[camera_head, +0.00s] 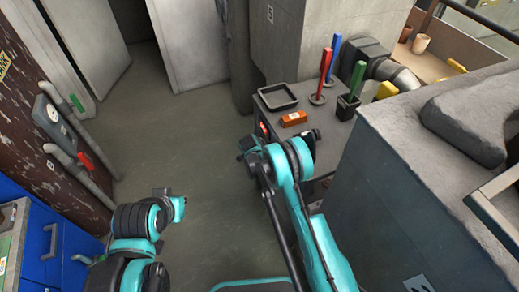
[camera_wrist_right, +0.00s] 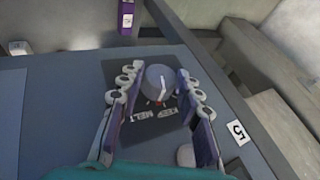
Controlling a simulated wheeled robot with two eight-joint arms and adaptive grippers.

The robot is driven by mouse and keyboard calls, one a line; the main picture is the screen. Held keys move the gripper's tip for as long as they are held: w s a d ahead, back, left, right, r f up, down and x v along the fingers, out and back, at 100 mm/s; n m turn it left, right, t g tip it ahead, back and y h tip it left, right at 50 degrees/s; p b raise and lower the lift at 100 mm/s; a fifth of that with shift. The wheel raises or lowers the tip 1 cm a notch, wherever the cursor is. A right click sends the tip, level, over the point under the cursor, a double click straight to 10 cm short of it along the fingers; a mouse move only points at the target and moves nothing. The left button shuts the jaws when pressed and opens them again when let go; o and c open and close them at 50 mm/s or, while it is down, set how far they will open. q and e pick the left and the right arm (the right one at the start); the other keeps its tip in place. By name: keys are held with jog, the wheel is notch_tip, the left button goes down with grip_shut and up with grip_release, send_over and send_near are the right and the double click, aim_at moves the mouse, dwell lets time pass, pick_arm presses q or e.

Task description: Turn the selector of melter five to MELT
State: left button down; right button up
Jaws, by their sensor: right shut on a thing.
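The selector (camera_wrist_right: 158,80) is a round grey knob on a dark plate in the right wrist view. The words MELT (camera_wrist_right: 133,117) and KEEP (camera_wrist_right: 172,114) appear upside down beside it. A small red mark shows at the knob's edge toward the words; which word it points at is unclear. My right gripper (camera_wrist_right: 158,88) is shut on the knob, one finger on each side. A white tag reading 5 (camera_wrist_right: 237,133) is on the panel's right. In the head view my right gripper (camera_head: 250,147) is at the cabinet's front, the knob hidden. My left gripper (camera_head: 166,193) hangs over open floor, its fingers unclear.
The cabinet top (camera_head: 318,128) holds a black tray (camera_head: 278,96), an orange box (camera_head: 293,118) and upright red, blue and green tools. A large grey block (camera_head: 410,185) stands at right. A blue cabinet (camera_head: 50,245) and wall pipes are at left. The floor (camera_head: 190,130) between is clear.

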jog(key=t, duration=0.3)
jog(key=m+t+y, duration=0.1)
jog(key=t, duration=0.1)
jog(key=shift+s+d+f, duration=0.1)
jog(key=shift+s+f, duration=0.2)
dwell(0.4)
jog(key=o, duration=1.2)
jog(key=shift+c, duration=0.2)
notch_tip(320, 180, up, 10)
